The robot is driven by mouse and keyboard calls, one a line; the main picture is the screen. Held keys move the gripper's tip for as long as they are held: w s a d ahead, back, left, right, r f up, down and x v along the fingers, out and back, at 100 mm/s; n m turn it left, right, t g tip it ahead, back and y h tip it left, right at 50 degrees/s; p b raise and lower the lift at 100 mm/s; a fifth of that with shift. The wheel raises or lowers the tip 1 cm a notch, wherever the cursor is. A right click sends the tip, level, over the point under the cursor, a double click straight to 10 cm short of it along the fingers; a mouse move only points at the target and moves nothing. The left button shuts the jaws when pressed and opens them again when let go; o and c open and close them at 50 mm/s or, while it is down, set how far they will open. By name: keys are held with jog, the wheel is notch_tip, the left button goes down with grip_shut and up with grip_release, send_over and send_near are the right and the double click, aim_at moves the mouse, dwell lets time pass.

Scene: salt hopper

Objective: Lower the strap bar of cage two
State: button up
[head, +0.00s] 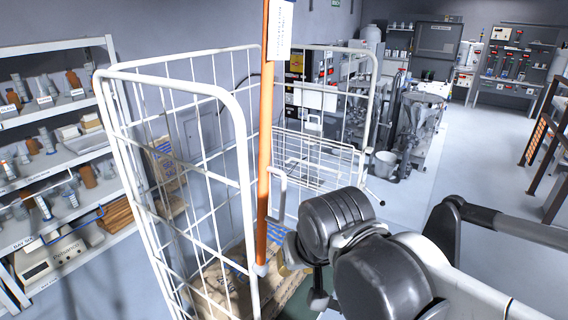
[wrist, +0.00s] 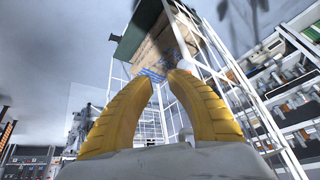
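The strap bar (head: 264,150) is a long orange bar standing upright at the front of the white wire cage (head: 245,140). A white tag (head: 280,30) hangs near its top, and its lower end sits at a white fitting (head: 260,270). I cannot read a cage number. In the wrist view my gripper (wrist: 163,78) shows two yellow fingers with a gap between the tips and nothing held. Behind the tips are the cage (wrist: 215,60) and a printed brown sack (wrist: 160,50). In the head view my arm hides the fingers. No orange bar shows in the wrist view.
Brown sacks (head: 225,285) lie low in the cage. Shelves (head: 50,110) with jars and boxes line the left wall. Machines (head: 415,115) and a white bucket (head: 385,164) stand behind. The floor (head: 440,180) at the right middle is clear. A railing (head: 545,130) stands at far right.

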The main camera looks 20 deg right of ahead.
aim_at(283, 195)
jog(key=w+r+m+g+p, duration=0.1)
jog(key=w+r+p, duration=0.2)
jog(key=r+p, duration=0.65)
jog(key=w+r+m+p, duration=0.1)
jog(key=w+r+p, duration=0.1)
jog(key=r+p, duration=0.75)
jog(key=shift+h, duration=0.4)
jog(key=x, duration=0.3)
jog(key=b+x, duration=0.1)
jog(key=x, duration=0.5)
jog(key=shift+w+a+f+b, duration=0.2)
jog(key=shift+a+b, duration=0.1)
jog(key=shift+b, duration=0.1)
jog(key=shift+c, duration=0.4)
grip_shut()
